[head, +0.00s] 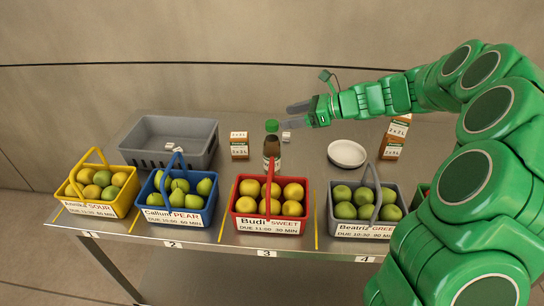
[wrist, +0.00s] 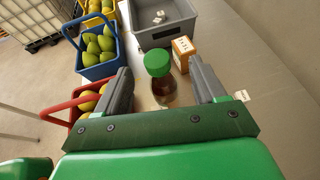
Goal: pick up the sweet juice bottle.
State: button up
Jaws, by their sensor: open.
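A dark brown bottle (head: 272,148) with a green cap stands upright on the metal table, just behind the red basket (head: 270,228) labelled "Budi SWEET". My gripper (head: 290,117) is open at cap height, at the bottle's upper right in the head view. In the wrist view the bottle (wrist: 164,91) shows between the two open fingers of my gripper (wrist: 159,66), with its cap toward the camera. I cannot tell whether a finger touches it. The basket handle hides part of the bottle's lower front and label in the head view.
An orange-and-white carton (head: 240,146) stands left of the bottle. A white bowl (head: 347,153) is at its right. Yellow (head: 97,207), blue (head: 177,215) and grey (head: 364,229) fruit baskets line the front edge. A grey bin (head: 166,154) stands at the back left.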

aim_at(267, 127)
jog(key=x, duration=0.2)
jog(key=f+x, duration=0.1)
jog(key=x, duration=0.5)
jog(key=shift+s+d+f, duration=0.25)
jog(key=shift+s, duration=0.15)
jog(key=shift+w+a+f, duration=0.1)
jog(key=shift+a+f, duration=0.1)
jog(key=shift+a, duration=0.25)
grip_shut()
dwell(0.9)
